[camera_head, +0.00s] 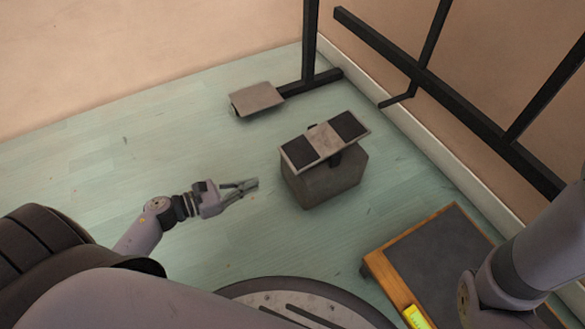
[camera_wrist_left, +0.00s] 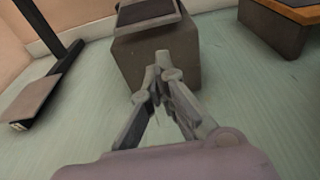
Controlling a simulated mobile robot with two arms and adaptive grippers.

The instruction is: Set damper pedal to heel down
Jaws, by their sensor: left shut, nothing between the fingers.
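The pedal (camera_head: 325,144), a pale grey plate with a black pad at each end, is mounted on a dark grey block (camera_head: 325,182) on the floor. Its left end looks closer to the block and its right end higher, though the exact tilt is hard to tell. In the left wrist view the near pad (camera_wrist_left: 146,10) shows at the top, above the block (camera_wrist_left: 185,65). My left gripper (camera_head: 255,184) is shut and empty, left of the block and apart from the pedal; its fingertips (camera_wrist_left: 162,58) point at the block. My right gripper is out of view.
A flat grey plate (camera_head: 257,98) sits at the foot of a black metal frame (camera_head: 309,50) at the back. A low wood-edged platform (camera_head: 440,255) with a yellow item (camera_head: 415,316) stands at the right.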

